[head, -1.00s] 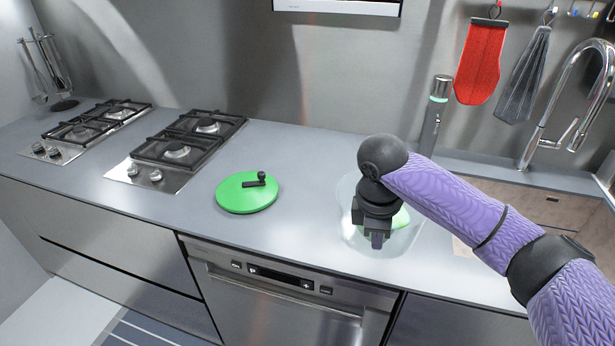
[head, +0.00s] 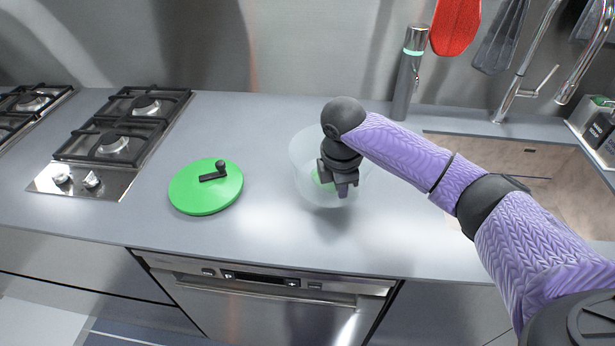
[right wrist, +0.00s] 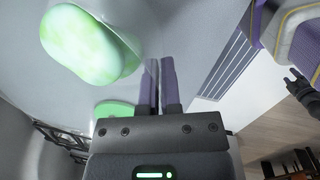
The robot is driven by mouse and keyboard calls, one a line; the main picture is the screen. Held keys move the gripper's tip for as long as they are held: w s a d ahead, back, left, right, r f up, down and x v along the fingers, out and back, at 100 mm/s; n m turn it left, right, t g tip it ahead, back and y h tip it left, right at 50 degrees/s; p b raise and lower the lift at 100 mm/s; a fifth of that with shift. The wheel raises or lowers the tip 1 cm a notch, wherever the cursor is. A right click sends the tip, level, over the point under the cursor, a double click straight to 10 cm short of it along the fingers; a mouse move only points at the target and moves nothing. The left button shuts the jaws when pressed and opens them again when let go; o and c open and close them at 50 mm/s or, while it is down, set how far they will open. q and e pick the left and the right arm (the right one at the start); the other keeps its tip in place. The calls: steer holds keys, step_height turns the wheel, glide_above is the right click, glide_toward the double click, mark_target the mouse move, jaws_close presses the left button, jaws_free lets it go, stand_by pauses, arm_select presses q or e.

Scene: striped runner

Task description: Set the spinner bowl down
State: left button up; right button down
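The spinner bowl (head: 304,155) is a clear, translucent bowl with green showing inside it, over the counter right of the lid. My right gripper (head: 342,192) points down at its near side, with the fingers nearly together on its rim. In the right wrist view the fingers (right wrist: 161,85) show close together, and the bowl's green part (right wrist: 90,42) is close by at the upper left. I cannot tell whether the bowl's base touches the counter. My left gripper is outside the head view; a small dark gripper (right wrist: 303,88) at the right wrist view's right edge looks like it.
The green lid (head: 200,195) with a black crank lies flat on the grey counter (head: 265,225). Gas hobs (head: 115,145) are at the left, a sink (head: 520,175) at the right. A grey dispenser (head: 405,85) stands behind the bowl. Counter between lid and bowl is clear.

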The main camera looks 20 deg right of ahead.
step_height(320, 180, down, 6)
steer(key=shift+s+r+b, duration=0.1)
steer(key=shift+r+b, duration=0.1)
steer(key=shift+b, duration=0.55)
steer(key=shift+f, duration=0.3)
steer(key=shift+r, duration=0.1)
arm_select(q)
steer(key=shift+s+a+f, duration=0.25)
steer(key=shift+f, duration=0.2)
steer(key=shift+s+a+f, duration=0.2)
steer(key=shift+f, duration=0.25)
arm_select(e)
steer(key=c, duration=0.8)
jaws_free()
arm_select(q)
steer(key=shift+w+d, duration=0.15)
steer(key=shift+d, duration=0.1)
